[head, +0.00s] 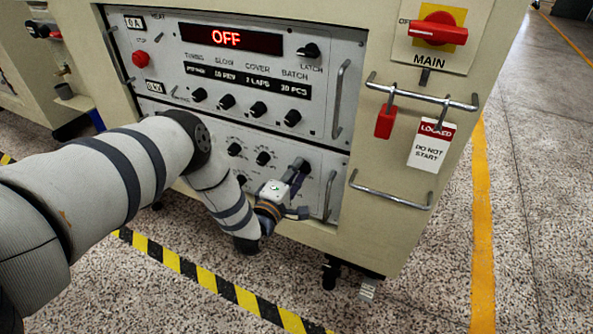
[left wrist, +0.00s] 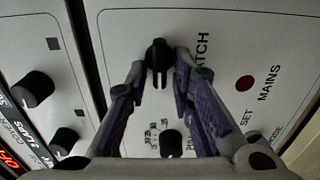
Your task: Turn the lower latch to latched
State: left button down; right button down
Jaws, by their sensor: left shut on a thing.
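The lower panel (head: 316,165) of the cream cabinet carries the lower latch, a black knob (head: 303,165) at its upper right, partly hidden by my gripper. My left gripper (head: 297,177) reaches it from the front and is shut on it. In the left wrist view the latch knob (left wrist: 157,56) stands between the two fingertips (left wrist: 160,66), with a pale pointer slot. The label beside it reads "...ATCH"; its first part and the position marks are hidden. My right gripper is not in view.
The upper panel has an OFF display (head: 231,38), its own latch knob (head: 307,51) and several other knobs. A metal handle (head: 329,195) stands right of the lower latch. A red padlock (head: 385,121) and a LOCKED tag (head: 432,146) hang from a rail farther right.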

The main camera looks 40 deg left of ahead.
pick_arm(q)
jog(key=shift+d, duration=0.1)
dwell(0.3)
jog(key=c, duration=1.7)
grip_release()
jog(key=v, duration=1.2)
